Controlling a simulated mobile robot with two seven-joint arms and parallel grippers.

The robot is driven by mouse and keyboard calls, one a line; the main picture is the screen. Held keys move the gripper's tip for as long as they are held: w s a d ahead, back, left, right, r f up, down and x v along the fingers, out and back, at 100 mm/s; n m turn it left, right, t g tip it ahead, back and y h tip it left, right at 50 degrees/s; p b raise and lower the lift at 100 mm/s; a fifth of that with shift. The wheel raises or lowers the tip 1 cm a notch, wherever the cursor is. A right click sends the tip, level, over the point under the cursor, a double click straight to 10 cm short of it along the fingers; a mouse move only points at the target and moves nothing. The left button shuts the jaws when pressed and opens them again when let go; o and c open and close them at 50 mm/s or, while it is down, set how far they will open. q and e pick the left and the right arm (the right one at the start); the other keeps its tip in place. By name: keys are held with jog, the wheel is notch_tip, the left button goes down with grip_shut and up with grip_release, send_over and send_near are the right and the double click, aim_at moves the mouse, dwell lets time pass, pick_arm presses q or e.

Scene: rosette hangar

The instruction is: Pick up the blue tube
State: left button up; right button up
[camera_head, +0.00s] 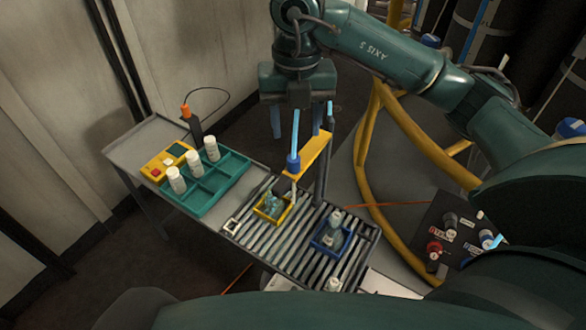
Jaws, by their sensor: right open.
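A slim light blue tube (295,130) stands upright with a darker blue collar (293,163) at its lower end, at a yellow bracket (313,154) above the roller conveyor. My right gripper (297,124) points down at the tube, with its two fingers apart. In this view the tube shows between the fingers. I cannot tell the exact depth or whether a finger touches it. My left gripper is not in view.
Left of the bracket, a teal rack (208,190) holds white bottles beside a yellow button box (165,163). A yellow tray (273,207) and a blue tray (330,239) sit on the roller conveyor (305,262). Yellow railing (362,150) curves close on the right.

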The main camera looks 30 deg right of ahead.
aim_at(294, 157)
notch_tip(294, 157, down, 4)
jog(key=shift+r, duration=0.2)
notch_tip(294, 157, down, 4)
jog(key=shift+a+r+p, duration=0.15)
jog(key=shift+r+p, duration=0.05)
jog(key=shift+p, duration=0.4)
jog(key=shift+w+f, duration=0.1)
jog(key=shift+f, duration=0.4)
jog(key=shift+c, duration=0.5)
jog(key=c, duration=0.9)
